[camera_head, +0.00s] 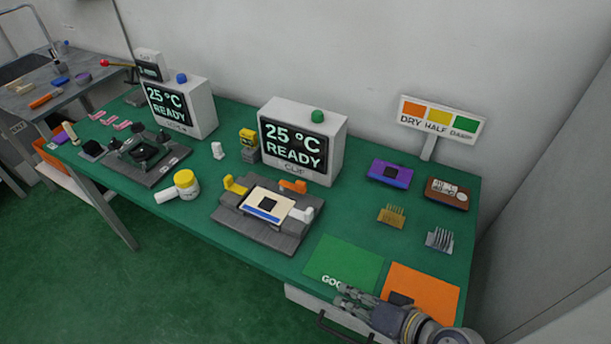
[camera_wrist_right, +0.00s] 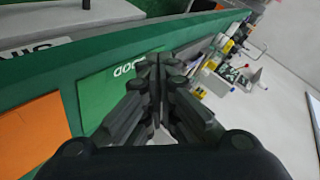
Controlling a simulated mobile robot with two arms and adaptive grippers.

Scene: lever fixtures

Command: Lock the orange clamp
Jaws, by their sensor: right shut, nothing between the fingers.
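The orange clamp (camera_head: 293,186) sits at the back edge of a grey fixture (camera_head: 250,232) in the head view. The fixture holds a cream board with a dark square chip (camera_head: 268,204). A yellow clamp (camera_head: 234,186) is at the fixture's left and a white clamp (camera_head: 302,214) at its right. My right gripper (camera_head: 345,298) is at the front right of the bench, over the front edge of the green mat, well apart from the orange clamp. Its fingers (camera_wrist_right: 155,62) are together and empty in the right wrist view. My left gripper is in neither view.
Two display boxes (camera_head: 334,120) (camera_head: 203,106) stand behind the fixtures. A green mat (camera_head: 345,262) and an orange mat (camera_head: 425,285) lie at the front right. A yellow-lidded jar (camera_head: 187,185) stands left of the fixture. A purple device (camera_head: 390,173) lies right of it.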

